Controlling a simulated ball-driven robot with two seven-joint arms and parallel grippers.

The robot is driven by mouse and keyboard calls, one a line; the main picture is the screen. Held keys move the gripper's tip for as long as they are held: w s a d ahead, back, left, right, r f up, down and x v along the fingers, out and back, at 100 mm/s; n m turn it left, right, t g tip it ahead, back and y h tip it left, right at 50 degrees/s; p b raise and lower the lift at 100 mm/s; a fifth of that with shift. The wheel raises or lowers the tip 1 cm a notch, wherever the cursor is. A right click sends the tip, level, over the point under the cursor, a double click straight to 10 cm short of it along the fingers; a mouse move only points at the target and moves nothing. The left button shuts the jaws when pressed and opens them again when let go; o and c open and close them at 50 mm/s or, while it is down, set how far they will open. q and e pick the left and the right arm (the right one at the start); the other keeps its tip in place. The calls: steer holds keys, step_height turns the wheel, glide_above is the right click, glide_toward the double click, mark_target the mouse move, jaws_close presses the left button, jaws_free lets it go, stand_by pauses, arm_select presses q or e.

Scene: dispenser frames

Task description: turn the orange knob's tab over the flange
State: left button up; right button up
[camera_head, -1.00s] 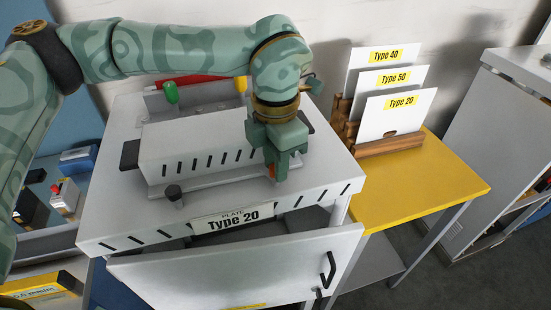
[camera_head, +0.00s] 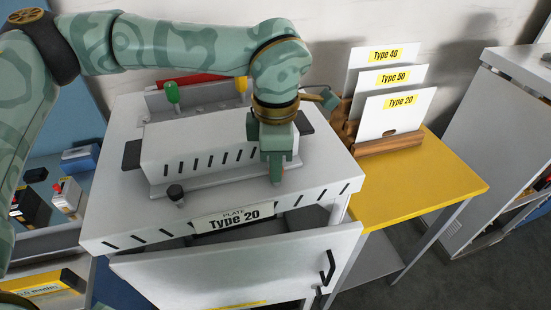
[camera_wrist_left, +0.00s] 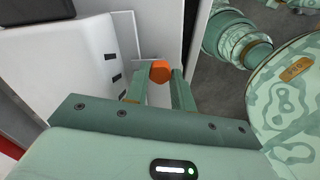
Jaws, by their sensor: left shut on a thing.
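The orange knob (camera_wrist_left: 160,71) sits between the fingertips of my left gripper (camera_wrist_left: 158,88) in the left wrist view. The gripper is shut on it. In the head view my left gripper (camera_head: 275,180) points down at the front right of a white slotted housing (camera_head: 190,150), and its fingers hide almost all of the knob. The grey flange (camera_head: 210,178) runs along the housing's front foot. I cannot tell where the knob's tab lies relative to the flange. My right gripper is not in view.
A black knob (camera_head: 175,192) stands at the flange's front left. A green-topped handle (camera_head: 172,92) is behind the housing. The cabinet's front door (camera_head: 240,265) hangs open below. White plates (camera_head: 395,115) stand in a wooden rack on a yellow table (camera_head: 440,180) at right.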

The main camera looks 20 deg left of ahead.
arm_select(q)
steer(key=shift+w+r, duration=0.1)
steer(key=shift+r, duration=0.05)
steer(key=o, duration=1)
step_height(320, 180, up, 16)
steer(key=shift+r, duration=0.1)
